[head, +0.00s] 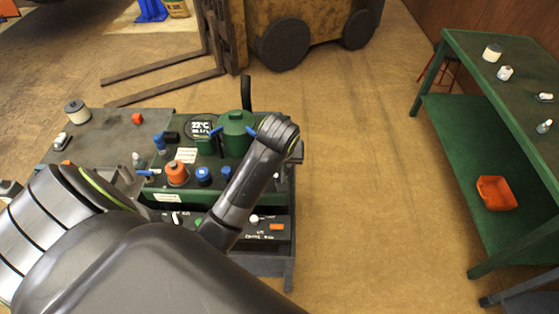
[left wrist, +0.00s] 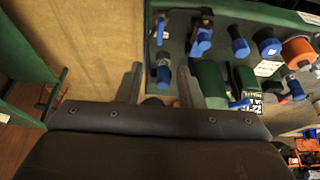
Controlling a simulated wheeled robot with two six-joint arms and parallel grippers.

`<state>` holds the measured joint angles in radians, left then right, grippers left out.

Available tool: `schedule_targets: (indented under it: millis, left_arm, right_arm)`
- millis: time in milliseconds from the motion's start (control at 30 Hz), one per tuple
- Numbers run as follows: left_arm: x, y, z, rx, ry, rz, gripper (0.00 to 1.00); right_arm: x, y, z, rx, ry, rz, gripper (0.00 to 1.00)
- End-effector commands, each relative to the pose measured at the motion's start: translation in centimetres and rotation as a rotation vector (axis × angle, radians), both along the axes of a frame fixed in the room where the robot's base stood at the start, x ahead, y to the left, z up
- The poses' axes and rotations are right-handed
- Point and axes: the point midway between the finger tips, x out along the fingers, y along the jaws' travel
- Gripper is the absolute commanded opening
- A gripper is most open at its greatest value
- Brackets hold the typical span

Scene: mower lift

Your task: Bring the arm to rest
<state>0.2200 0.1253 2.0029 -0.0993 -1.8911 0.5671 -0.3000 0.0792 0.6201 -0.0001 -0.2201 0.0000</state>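My left arm reaches in from the lower left in the head view and bends over the green panel bench (head: 170,197); its wrist (head: 277,130) is at the bench's right side. The left gripper is hidden behind the wrist there. In the left wrist view my left gripper (left wrist: 160,72) has its two fingers spread apart. A blue-handled valve (left wrist: 163,74) shows between the fingers, on or above the panel; I cannot tell the depth between them. Nothing is seen gripped. My right gripper is in neither view.
The bench carries a green tank (head: 235,132), an orange cap (head: 177,172) and blue-capped fittings (head: 203,176). A green shelf table (head: 470,125) with an orange bin (head: 496,193) stands at right. A forklift (head: 285,30) is behind. The floor (head: 365,170) between is clear.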

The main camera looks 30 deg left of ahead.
Motion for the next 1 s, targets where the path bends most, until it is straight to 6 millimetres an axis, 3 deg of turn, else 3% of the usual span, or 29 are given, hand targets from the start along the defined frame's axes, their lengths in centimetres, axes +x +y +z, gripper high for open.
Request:
schedule_targets:
  millis: [333,467,567,733,1000]
  left_arm:
    - [0.0,0.0,-0.1,0.000,0.000,0.000,0.34]
    - [-1.0,0.2,-0.8,0.003,0.008,-0.018,0.34]
    - [-3.4,0.5,-2.1,0.012,0.022,-0.061,0.34]
    - [-9.7,1.2,-4.6,0.037,0.050,-0.184,0.34]
    - [-18.5,1.7,-5.6,0.079,0.082,-0.359,0.34]
  right_arm:
    - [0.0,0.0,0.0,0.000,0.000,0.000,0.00]
    - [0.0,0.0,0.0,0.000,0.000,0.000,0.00]
    - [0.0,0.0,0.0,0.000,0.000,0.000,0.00]
    - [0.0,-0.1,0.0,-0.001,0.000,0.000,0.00]
    - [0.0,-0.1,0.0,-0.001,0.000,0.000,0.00]
